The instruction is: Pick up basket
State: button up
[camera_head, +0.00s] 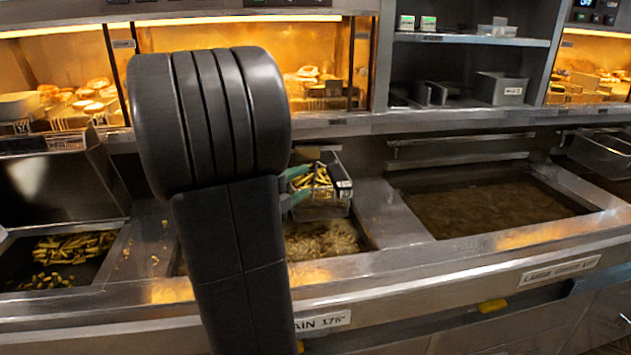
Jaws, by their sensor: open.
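A small wire basket (322,209) holding golden fries hangs above the bubbling oil of the middle fryer vat, just right of my arm. A dark tag with pale markings shows at its right side. My gripper (298,184) shows only as two green fingers reaching out from behind my dark arm. The fingers are apart, one above the other in the picture, at the left side of the basket. My arm hides the rest of the gripper, and I cannot tell whether the fingers touch the basket.
A second basket (603,154) hangs at the far right. A wide vat of brown oil (485,207) lies right of the middle vat. A dark tray of fries (62,262) is at left. Lit warming shelves (215,38) and a metal shelf (470,40) stand behind. The steel front ledge (430,262) runs across.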

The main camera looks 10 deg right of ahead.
aim_at(328, 172)
jog(key=p+x, duration=0.1)
jog(key=x, duration=0.5)
jog(key=shift+w+d, duration=0.1)
jog(key=shift+d, duration=0.2)
jog(key=p+x, duration=0.2)
jog(key=x, duration=0.3)
jog(key=shift+f, duration=0.2)
grip_shut()
